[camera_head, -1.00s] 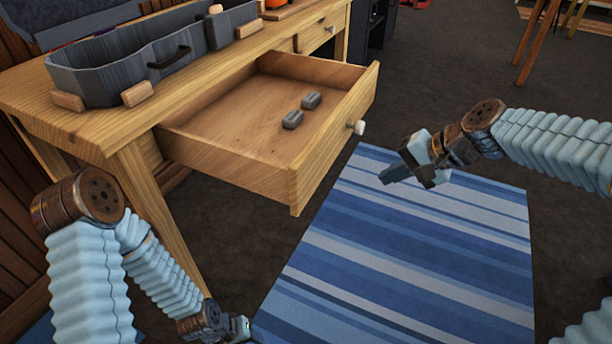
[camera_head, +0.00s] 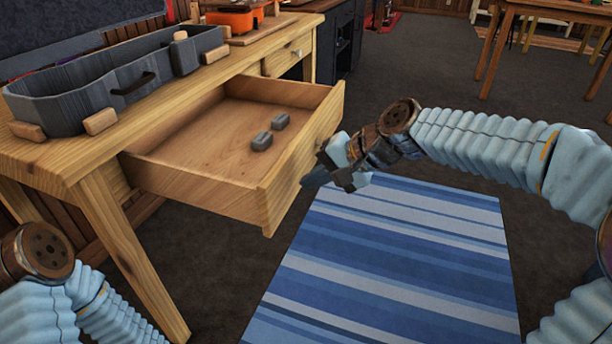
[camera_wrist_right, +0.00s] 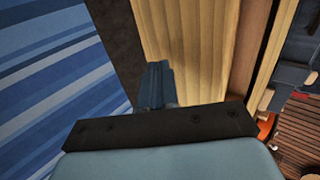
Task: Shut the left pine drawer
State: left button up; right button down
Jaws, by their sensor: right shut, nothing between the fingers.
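The left pine drawer (camera_head: 200,150) stands pulled well out of the wooden desk (camera_head: 110,140). My right gripper (camera_head: 312,178) is shut and empty, close to the outer face of the drawer front (camera_head: 296,165). In the right wrist view the closed fingers (camera_wrist_right: 158,78) point toward a pale wooden panel (camera_wrist_right: 185,45); I cannot tell whether they touch it. The drawer's white knob is hidden behind my right gripper. My left arm shows at the lower left, with its gripper out of frame.
A grey open instrument case (camera_head: 110,85) with wooden blocks around it sits on the desk. A second drawer (camera_head: 290,55), shut, is farther right in the desk. A blue striped rug (camera_head: 400,250) covers the floor before the drawer. A wooden table (camera_head: 545,12) stands far right.

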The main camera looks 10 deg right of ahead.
pick_arm(q)
jog(key=shift+d+r, duration=0.1)
jog(key=shift+r, duration=0.05)
pick_arm(e)
jog(key=shift+w+a, duration=0.45)
jog(key=shift+a, duration=0.25)
jog(key=shift+a, duration=0.1)
